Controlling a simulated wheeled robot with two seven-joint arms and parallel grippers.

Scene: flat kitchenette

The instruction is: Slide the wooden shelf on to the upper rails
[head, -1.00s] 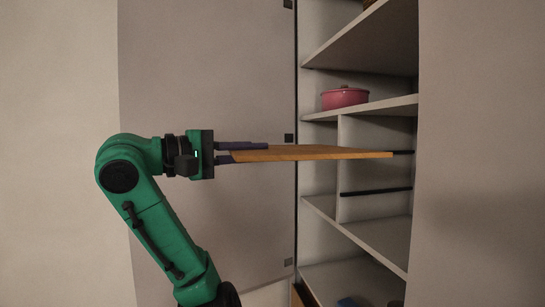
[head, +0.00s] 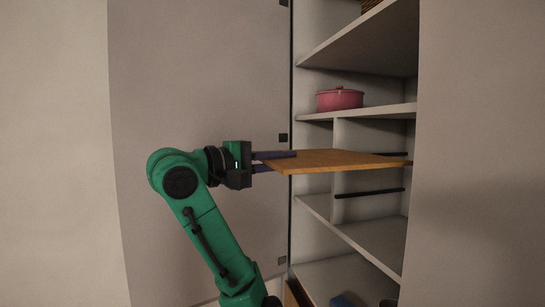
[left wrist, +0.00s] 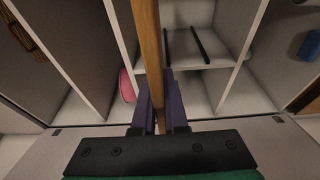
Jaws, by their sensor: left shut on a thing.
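The wooden shelf (head: 335,162) is a flat orange-brown board, held roughly level. My left gripper (head: 276,161) is shut on its near left end, one finger above and one below. In the left wrist view the shelf (left wrist: 152,45) runs out edge-on from between the fingers (left wrist: 160,108). Its far end is at the cabinet compartment, close to the height of the dark upper rail (head: 392,152), which it partly hides. The lower rail (head: 370,192) is below the shelf. I cannot tell whether the shelf touches the upper rails. My right gripper is not in view.
A pink lidded pot (head: 340,100) stands on the fixed board (head: 375,111) above the compartment. An upright divider (head: 338,185) borders the compartment on the left. A blue object (head: 341,301) lies low in the cabinet. The cabinet door (head: 200,90) stands open at left.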

